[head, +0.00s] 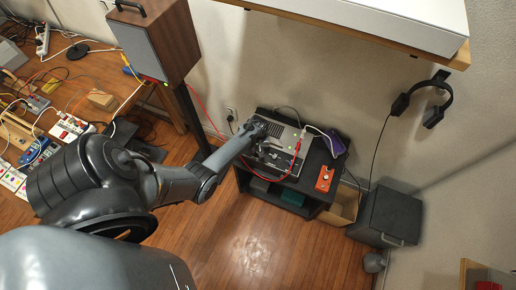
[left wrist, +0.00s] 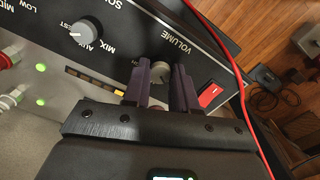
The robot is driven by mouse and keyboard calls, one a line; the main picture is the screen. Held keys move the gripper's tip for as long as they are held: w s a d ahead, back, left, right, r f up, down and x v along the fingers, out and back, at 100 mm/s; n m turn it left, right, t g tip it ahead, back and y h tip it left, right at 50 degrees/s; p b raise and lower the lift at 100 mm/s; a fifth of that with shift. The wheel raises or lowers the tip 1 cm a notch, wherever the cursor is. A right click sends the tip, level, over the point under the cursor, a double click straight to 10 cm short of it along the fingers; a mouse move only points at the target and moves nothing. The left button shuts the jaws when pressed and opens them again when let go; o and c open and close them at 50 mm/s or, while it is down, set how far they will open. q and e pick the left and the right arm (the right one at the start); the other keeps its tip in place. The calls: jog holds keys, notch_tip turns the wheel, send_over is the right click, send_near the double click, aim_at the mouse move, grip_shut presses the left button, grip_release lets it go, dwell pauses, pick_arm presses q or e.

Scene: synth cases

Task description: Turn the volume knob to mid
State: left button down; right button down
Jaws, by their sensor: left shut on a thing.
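The amplifier (head: 284,136) sits on a black stand by the wall. In the left wrist view its black front panel (left wrist: 117,48) carries the label VOLUME, with the volume knob (left wrist: 160,71) under it. My left gripper (left wrist: 160,82) has its two dark fingers on either side of this knob and is shut on it. The fingers hide the knob's sides, and I cannot make out where its pointer stands. In the head view my left arm reaches across to the amplifier, where the gripper and knob are too small to read. My right gripper is not in view.
A red rocker switch (left wrist: 210,95) sits close beside the right finger. The AUX knob (left wrist: 84,35) is to the left, and a red cable (left wrist: 232,70) crosses near the panel. An orange pedal (head: 324,178) lies on the stand. A speaker (head: 150,42) stands left of it.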

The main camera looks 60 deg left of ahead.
pick_arm(q)
jog(key=shift+r+m+p, duration=0.1)
jog(key=shift+m+p, duration=0.6)
jog(key=shift+m, duration=0.4)
jog(key=m+p, duration=0.1)
jog(key=m, duration=0.1)
jog(key=shift+m, duration=0.4)
jog(key=m, duration=0.3)
jog(key=shift+p, duration=0.4)
jog(key=shift+m, duration=1.8)
jog(key=c, duration=0.9)
grip_release()
